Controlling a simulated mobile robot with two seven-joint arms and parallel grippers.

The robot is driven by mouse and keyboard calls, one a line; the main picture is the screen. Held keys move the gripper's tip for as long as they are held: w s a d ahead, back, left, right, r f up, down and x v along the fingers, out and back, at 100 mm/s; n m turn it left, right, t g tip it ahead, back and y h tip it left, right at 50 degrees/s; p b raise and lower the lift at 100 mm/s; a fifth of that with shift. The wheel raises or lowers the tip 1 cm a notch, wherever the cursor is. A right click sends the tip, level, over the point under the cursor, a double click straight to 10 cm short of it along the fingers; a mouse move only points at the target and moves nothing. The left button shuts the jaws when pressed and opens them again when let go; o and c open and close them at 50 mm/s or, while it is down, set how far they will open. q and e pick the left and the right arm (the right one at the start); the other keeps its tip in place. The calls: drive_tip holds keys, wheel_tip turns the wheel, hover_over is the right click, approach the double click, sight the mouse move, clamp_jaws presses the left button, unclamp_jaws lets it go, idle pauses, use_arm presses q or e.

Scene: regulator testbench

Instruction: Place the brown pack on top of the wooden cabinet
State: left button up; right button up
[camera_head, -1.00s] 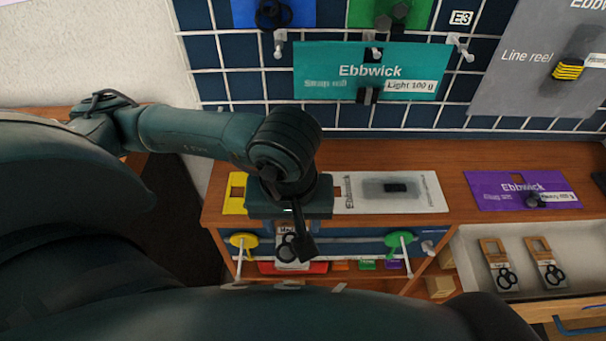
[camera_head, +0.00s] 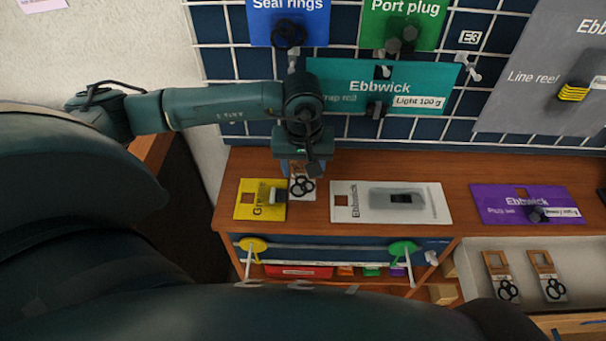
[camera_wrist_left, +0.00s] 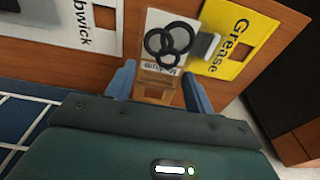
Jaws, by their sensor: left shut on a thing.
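The brown pack (camera_head: 302,186) has a brown header, a white card and black rings. It also shows in the left wrist view (camera_wrist_left: 160,75). My left gripper (camera_head: 303,166) is shut on the pack's brown end; its blue fingers (camera_wrist_left: 158,88) show on both sides of it. The pack is over the top of the wooden cabinet (camera_head: 400,165), between the yellow Grease pack and the white Ebbwick pack. I cannot tell whether it touches the wood. My right gripper is not in view.
A yellow Grease pack (camera_head: 258,200), a white Ebbwick pack (camera_head: 355,205) and a purple pack (camera_head: 500,203) lie on the cabinet top. A gridded wall panel (camera_head: 225,115) with hanging packs stands behind. Two similar brown-headed packs (camera_head: 497,265) lie in the tray at right.

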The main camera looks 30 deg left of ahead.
sight(303, 172)
use_arm(q)
drive_tip(key=shift+w+a+f, duration=0.1)
drive_tip(key=shift+f, duration=1.85)
drive_tip(key=o, duration=0.7)
drive_tip(key=shift+s+d+r, duration=0.1)
drive_tip(key=shift+s+r, duration=0.05)
drive_tip(key=shift+r, duration=1.15)
drive_tip(key=shift+s+d+r, duration=0.1)
drive_tip(key=shift+r, duration=1.2)
drive_tip(key=shift+s+d+r, duration=0.1)
drive_tip(key=shift+s+r, duration=0.05)
drive_tip(key=shift+r, duration=1.15)
